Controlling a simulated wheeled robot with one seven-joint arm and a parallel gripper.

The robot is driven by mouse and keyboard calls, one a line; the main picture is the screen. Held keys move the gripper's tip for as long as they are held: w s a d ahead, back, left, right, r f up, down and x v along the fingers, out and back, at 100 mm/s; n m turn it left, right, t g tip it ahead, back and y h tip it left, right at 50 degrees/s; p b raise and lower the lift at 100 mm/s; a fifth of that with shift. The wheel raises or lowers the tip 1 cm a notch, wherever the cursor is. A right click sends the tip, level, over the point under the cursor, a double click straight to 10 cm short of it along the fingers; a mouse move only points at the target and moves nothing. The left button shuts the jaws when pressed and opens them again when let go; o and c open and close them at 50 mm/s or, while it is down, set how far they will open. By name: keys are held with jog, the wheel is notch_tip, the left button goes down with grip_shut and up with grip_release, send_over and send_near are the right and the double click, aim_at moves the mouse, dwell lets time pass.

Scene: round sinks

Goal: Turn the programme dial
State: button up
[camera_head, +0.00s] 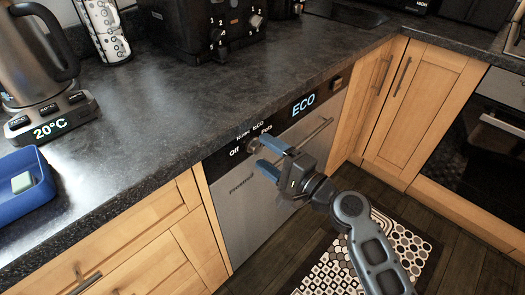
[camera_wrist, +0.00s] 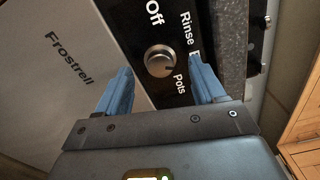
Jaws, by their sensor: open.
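The programme dial (camera_wrist: 159,61) is a round silver knob on the black control strip of the dishwasher (camera_head: 245,200). Labels Off, Rinse and Pots are printed around it, and a fourth, partly hidden in the wrist view, reads ECO in the head view. In the head view the dial (camera_head: 253,146) sits just above and left of my fingertips. My gripper (camera_head: 266,156) has blue fingers and is open. I cannot tell how near the tips are to the panel.
The display (camera_head: 303,104) reads ECO. A handle bar (camera_head: 305,138) crosses the dishwasher front to the right of my gripper. The dark worktop edge (camera_head: 200,150) overhangs above the panel. A patterned mat (camera_head: 330,270) lies on the floor below.

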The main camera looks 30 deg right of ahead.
jog(key=v, duration=0.5)
jog(key=shift+s+d+b, duration=0.1)
jog(key=shift+s+b, duration=0.2)
jog(key=shift+b, duration=0.05)
jog(key=shift+f, duration=0.1)
jog(key=s+f+n+g+h+p, duration=0.3)
jog(key=s+n+h, duration=0.25)
jog(key=s, duration=1.35)
jog(key=s+a+r+n+p, duration=0.2)
jog(key=s+r+n, duration=0.9)
jog(key=s, duration=0.3)
jog(key=shift+s+a+r+t, duration=0.15)
jog(key=shift+s+r+t, duration=0.15)
jog(key=shift+r, duration=0.35)
jog(key=shift+c, duration=0.2)
